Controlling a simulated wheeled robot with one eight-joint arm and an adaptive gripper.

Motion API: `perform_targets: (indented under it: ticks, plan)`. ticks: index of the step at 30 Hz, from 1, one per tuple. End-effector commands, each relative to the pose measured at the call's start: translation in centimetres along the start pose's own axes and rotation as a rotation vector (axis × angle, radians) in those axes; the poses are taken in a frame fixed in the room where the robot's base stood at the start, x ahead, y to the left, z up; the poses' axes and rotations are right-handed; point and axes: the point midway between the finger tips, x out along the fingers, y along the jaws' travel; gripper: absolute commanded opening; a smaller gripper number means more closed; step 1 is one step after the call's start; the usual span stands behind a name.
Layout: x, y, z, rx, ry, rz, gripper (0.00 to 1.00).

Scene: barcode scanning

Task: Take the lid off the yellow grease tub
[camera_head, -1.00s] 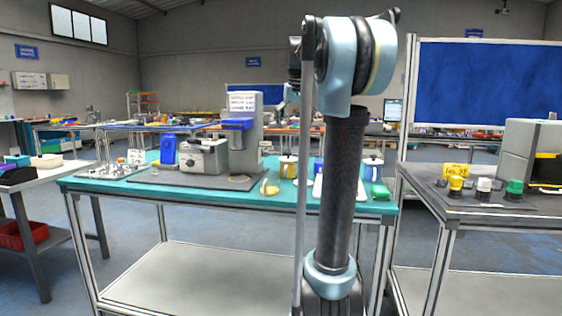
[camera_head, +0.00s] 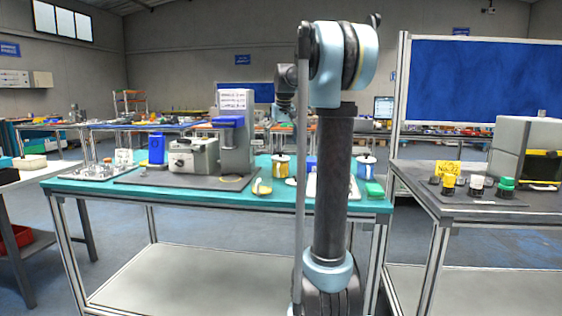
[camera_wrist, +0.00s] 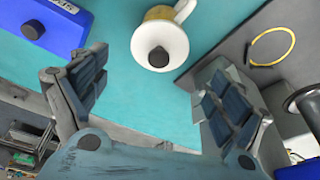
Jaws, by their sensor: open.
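The yellow grease tub (camera_head: 280,167) stands toward the back of the teal bench in the head view, with a pale top and a dark knob. In the wrist view, a round cream-topped, yellow-edged piece with a black knob and a pale side handle (camera_wrist: 160,42) appears to be this tub with its lid on. My gripper (camera_wrist: 157,62) is open and empty. Its fingers stand to either side below the tub in the picture, apart from it. In the head view my gripper is hidden behind my arm.
A blue piece with a dark knob (camera_wrist: 45,28) is left of the tub in the wrist view. A dark mat (camera_wrist: 228,58) with a yellow ring (camera_wrist: 272,46) lies at right. A blue-bodied tub (camera_head: 366,170) and a green block (camera_head: 374,190) stand at the bench's right end.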

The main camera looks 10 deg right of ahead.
Motion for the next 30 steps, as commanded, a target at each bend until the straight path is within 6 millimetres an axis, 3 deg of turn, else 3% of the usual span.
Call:
perform_targets:
  ticks: [8,18,27,30]
  plan:
    - [1.8,0.1,0.0,0.0,0.0,0.0,0.9]
    - [5.9,0.2,-0.2,0.0,0.0,0.0,0.9]
    - [6.3,0.2,-0.2,0.001,0.0,0.0,0.9]
    - [6.3,0.3,-0.2,0.001,0.0,0.0,0.7]
